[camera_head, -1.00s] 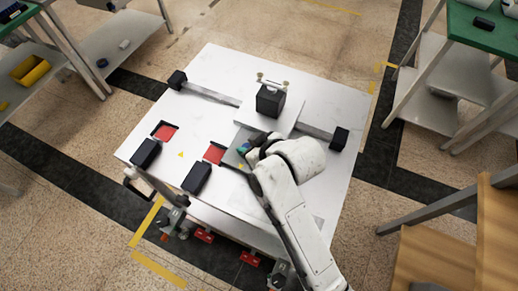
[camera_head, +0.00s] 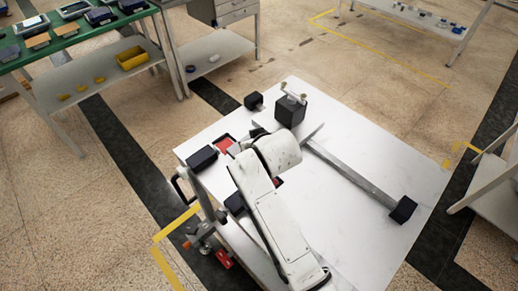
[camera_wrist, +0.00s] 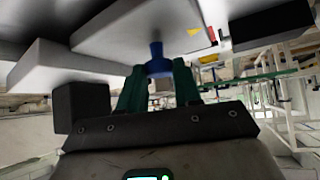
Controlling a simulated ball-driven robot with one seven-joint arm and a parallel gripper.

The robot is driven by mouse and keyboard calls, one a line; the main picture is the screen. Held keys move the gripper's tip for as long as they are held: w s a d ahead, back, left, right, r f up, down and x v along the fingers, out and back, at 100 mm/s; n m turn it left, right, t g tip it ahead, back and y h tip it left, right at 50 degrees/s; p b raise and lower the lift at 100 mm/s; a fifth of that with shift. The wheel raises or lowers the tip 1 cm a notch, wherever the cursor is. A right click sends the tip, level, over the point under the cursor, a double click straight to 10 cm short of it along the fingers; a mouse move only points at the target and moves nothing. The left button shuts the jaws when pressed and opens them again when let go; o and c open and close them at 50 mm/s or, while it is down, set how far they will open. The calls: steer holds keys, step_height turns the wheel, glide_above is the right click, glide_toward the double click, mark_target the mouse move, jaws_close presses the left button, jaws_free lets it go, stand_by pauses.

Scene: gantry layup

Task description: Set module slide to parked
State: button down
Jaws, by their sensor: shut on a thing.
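The module slide shows in the head view as a pale plate carrying a black block (camera_head: 290,111) with a metal handle on top. It sits towards the left end of the grey rail (camera_head: 350,172), near the black left end stop (camera_head: 254,101); I cannot tell whether they touch. The right end stop (camera_head: 403,209) is far from it. In the wrist view my gripper (camera_wrist: 157,75) has its green fingers shut on a blue knob (camera_wrist: 156,57) below a pale plate (camera_wrist: 130,32). In the head view my arm hides the fingers and knob.
Clamps and a handle stick out at the table's left edge. A green bench (camera_head: 85,33) stands at the back left. The right tabletop is clear.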

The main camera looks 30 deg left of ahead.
steer(key=c, duration=0.8)
jaws_free()
steer(key=v, duration=1)
steer(key=shift+s+d+r, duration=0.2)
steer(key=shift+d+r, duration=0.05)
